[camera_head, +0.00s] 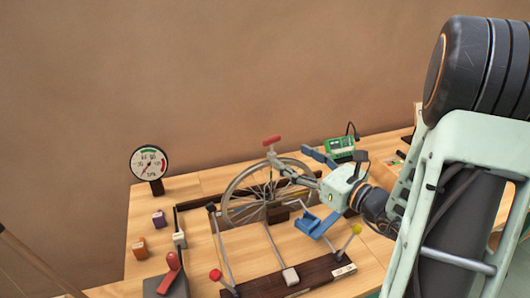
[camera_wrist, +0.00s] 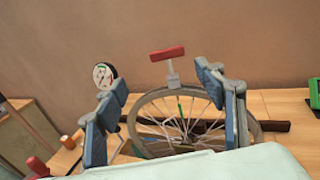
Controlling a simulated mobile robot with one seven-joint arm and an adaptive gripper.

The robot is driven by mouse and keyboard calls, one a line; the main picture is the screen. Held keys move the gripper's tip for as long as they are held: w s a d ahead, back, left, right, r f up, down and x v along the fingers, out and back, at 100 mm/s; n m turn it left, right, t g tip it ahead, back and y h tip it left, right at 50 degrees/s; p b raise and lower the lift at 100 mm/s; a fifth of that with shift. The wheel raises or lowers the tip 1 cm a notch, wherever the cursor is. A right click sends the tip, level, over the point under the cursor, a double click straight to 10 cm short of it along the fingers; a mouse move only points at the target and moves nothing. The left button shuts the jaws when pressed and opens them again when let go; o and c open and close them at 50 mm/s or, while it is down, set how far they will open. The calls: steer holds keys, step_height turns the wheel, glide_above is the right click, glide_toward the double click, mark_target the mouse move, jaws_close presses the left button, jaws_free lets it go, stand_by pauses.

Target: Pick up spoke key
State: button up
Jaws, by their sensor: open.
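A red-handled T-shaped tool with a grey stem, which looks like the spoke key (camera_head: 272,141), stands upright at the top of the spoked wheel (camera_head: 229,207). In the wrist view the spoke key (camera_wrist: 167,54) appears between and beyond my fingers, just above the wheel rim; whether it touches the rim I cannot tell. My gripper (camera_head: 306,187) is open and empty, its blue fingers spread to the right of the wheel. Both fingers of my gripper (camera_wrist: 162,78) also show in the wrist view, one on each side of the spoke key.
A round dial gauge (camera_head: 150,164) stands at the back left. A purple block (camera_head: 158,218), an orange block (camera_head: 139,248) and a red lever (camera_head: 170,272) are on the left. Rods with red and yellow knobs rise in front. A green device (camera_head: 340,147) sits behind my gripper.

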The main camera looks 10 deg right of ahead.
mark_target(273, 143)
steer(key=shift+m+t+h, duration=0.4)
steer(key=shift+h, duration=0.1)
steer(key=x, duration=1)
steer(key=shift+w+d+f, duration=0.15)
steer(key=shift+w+f, duration=0.2)
steer(key=shift+w, duration=0.1)
steer(key=c, duration=1.4)
steer(key=shift+r, duration=0.15)
